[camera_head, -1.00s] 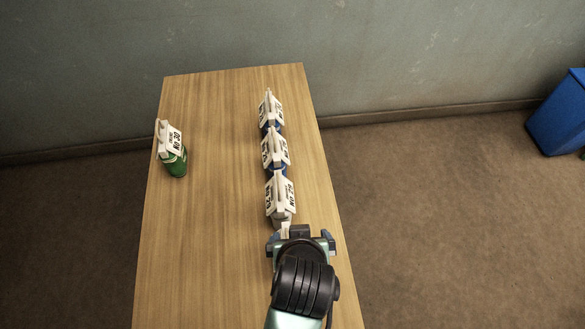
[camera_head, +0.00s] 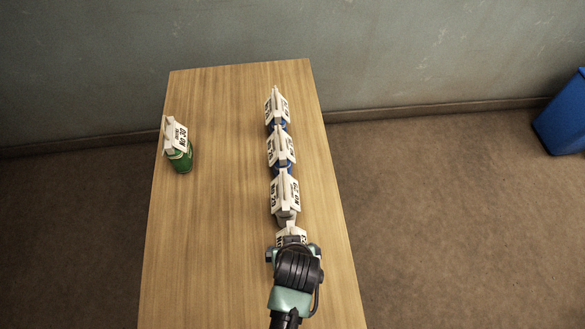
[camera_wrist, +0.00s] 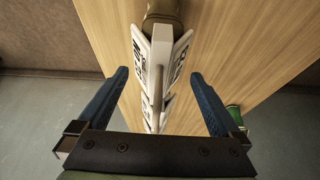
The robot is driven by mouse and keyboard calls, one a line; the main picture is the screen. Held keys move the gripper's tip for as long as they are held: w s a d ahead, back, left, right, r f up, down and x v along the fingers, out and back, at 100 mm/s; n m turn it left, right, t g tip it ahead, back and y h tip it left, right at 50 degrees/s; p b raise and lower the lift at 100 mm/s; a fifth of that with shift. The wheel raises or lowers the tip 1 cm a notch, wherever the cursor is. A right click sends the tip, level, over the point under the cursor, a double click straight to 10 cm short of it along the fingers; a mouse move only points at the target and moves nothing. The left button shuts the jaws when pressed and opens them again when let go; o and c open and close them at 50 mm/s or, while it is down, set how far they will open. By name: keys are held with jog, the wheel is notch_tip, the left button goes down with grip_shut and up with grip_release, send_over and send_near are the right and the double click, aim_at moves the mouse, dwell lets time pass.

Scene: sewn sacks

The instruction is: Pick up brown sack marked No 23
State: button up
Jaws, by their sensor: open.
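In the wrist view, a brown-olive sack body (camera_wrist: 163,12) shows at the top edge, with a white folded tag beside it. I cannot read its number there. In the head view, a white-tagged item (camera_head: 291,232) stands at the near end of a row, its body hidden by my gripper (camera_head: 293,250). It appears to be the same sack, but I cannot confirm the number. My gripper, also in the wrist view (camera_wrist: 158,76), is open, its blue fingers apart on either side of the white tags, with nothing held.
Several more tagged sacks run up the row: the nearest (camera_head: 286,196), a blue one (camera_head: 281,150) and another blue one (camera_head: 277,108). A green sack marked No 30 (camera_head: 179,148) stands at the left. The wooden table (camera_head: 225,200) is clear between. A blue bin (camera_head: 562,115) stands far right.

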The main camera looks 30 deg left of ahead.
jog(key=shift+x, duration=1.9)
jog(key=shift+d, duration=0.15)
grip_shut()
jog(key=shift+w, duration=0.1)
